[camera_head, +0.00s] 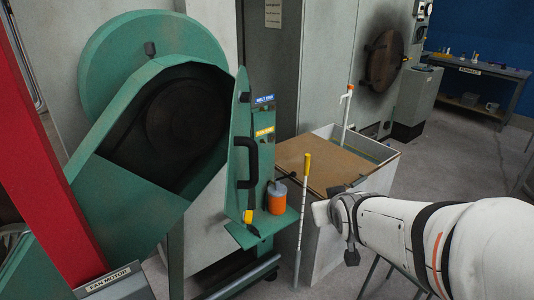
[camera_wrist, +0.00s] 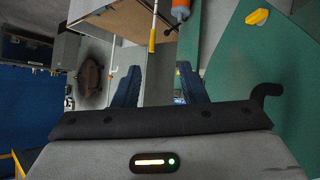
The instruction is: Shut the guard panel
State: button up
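The green guard panel (camera_head: 241,150) stands swung out from the green belt housing (camera_head: 110,190), seen nearly edge-on. The housing's dark opening (camera_head: 180,115) shows a pulley inside. A black handle (camera_head: 251,162) is on the panel's right face, with a yellow piece (camera_head: 248,216) near its lower end. In the wrist view the green panel (camera_wrist: 235,65) fills the right side, with the yellow piece (camera_wrist: 257,17) at the top and a black hooked part, likely the handle (camera_wrist: 266,92). My gripper (camera_head: 338,222) is right of the panel, apart from it. In the wrist view its fingers (camera_wrist: 158,72) are spread and empty.
An orange container (camera_head: 277,199) sits on a green shelf beside the panel. A yellow-topped white rod (camera_head: 304,195) stands between panel and gripper. A bin with a brown board (camera_head: 325,160) is behind. A red post (camera_head: 50,140) is at left.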

jog(key=w+a+r+n+t+y, duration=0.3)
jog(key=w+a+t+y, duration=0.1)
jog(key=w+a+y, duration=0.15)
jog(key=n+y, duration=0.3)
jog(key=y, duration=0.3)
send_near(257, 167)
jog(key=x, duration=1)
jog(key=shift+a, duration=0.15)
jog(key=shift+s+d, duration=0.1)
jog(key=shift+d, duration=0.1)
jog(key=c, duration=0.8)
jog(key=w+a+b, duration=0.1)
jog(key=a+b, duration=0.3)
jog(key=a, duration=0.6)
jog(key=shift+w, duration=0.1)
jog(key=o, duration=1)
